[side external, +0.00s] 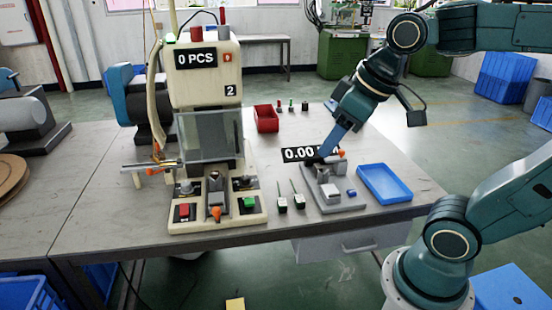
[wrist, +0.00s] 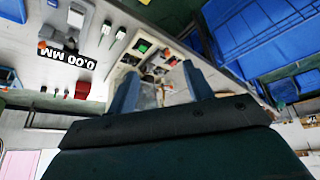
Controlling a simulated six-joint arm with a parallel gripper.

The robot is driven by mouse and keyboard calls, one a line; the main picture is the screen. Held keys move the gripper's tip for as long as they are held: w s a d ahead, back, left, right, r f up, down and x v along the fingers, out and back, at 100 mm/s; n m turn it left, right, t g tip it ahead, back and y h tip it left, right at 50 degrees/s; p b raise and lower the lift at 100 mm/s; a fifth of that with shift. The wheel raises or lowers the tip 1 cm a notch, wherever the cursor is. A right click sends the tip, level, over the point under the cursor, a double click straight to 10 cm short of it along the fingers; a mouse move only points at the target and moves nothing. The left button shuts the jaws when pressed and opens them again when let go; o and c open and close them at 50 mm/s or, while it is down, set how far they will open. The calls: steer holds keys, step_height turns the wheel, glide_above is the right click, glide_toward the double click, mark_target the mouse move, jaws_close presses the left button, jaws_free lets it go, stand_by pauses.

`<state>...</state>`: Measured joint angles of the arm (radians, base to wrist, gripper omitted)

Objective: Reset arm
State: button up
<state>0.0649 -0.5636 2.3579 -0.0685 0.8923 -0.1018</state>
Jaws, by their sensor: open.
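My gripper (side external: 326,152) hangs at the end of my teal arm in the side view, above the back of the grey gauge fixture (side external: 334,198). Its tip partly overlaps the black "0.00" display (side external: 296,154). In the wrist view my gripper's two blue fingers (wrist: 160,88) stand apart with nothing held between them. The cream moulding machine (side external: 208,110) lies beyond the fingers in that view.
A blue tray (side external: 384,184) sits right of the fixture, and a red bin (side external: 266,120) stands behind.

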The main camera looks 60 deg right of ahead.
steer(key=shift+m, duration=0.6)
steer(key=s, duration=0.1)
steer(key=s+f, duration=0.1)
steer(key=s, duration=0.1)
steer(key=s+f, duration=0.1)
steer(key=s, duration=0.1)
steer(key=shift+a, duration=0.1)
